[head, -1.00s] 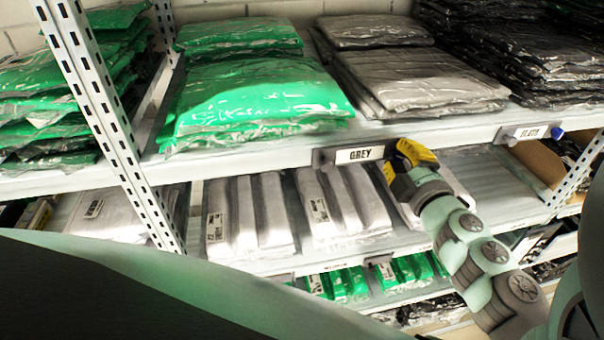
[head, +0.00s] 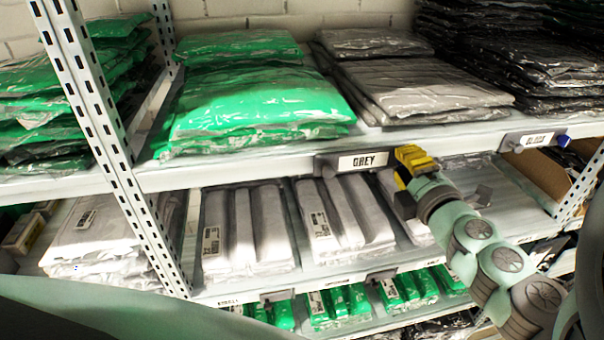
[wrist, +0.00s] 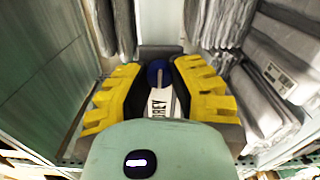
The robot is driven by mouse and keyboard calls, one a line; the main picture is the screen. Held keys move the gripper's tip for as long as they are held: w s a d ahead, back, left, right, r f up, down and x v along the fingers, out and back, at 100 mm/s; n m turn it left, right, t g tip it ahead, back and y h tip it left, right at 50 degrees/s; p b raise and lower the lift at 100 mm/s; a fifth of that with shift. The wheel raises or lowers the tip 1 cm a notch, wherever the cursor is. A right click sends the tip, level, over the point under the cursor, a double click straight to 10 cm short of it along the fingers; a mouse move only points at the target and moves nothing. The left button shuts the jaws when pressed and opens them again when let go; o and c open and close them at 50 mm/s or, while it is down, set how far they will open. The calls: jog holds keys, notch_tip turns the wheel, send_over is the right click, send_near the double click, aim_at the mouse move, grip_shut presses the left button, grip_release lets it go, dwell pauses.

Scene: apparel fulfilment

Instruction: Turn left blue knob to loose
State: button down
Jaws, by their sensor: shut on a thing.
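The left blue knob (wrist: 158,75) shows between my yellow finger pads in the wrist view, at the end of the GREY label holder. A pale line runs across its face. My gripper (wrist: 158,80) is shut on it. In the head view my gripper (head: 404,168) is at the right end of the GREY label (head: 362,161) on the shelf's front edge and hides this knob. The other blue knob (head: 563,140) shows at the right end of the farther label (head: 530,140), away from my gripper.
Bagged green garments (head: 255,105) and grey garments (head: 420,85) lie on the upper shelf (head: 240,161). White bagged packs (head: 245,230) fill much of the shelf below. A perforated upright (head: 105,140) stands at the left. Bare shelf shows right of my gripper.

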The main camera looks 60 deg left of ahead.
jog(key=c, duration=0.7)
grip_release()
jog(key=shift+c, duration=0.2)
jog(key=v, duration=0.7)
jog(key=shift+d, duration=0.3)
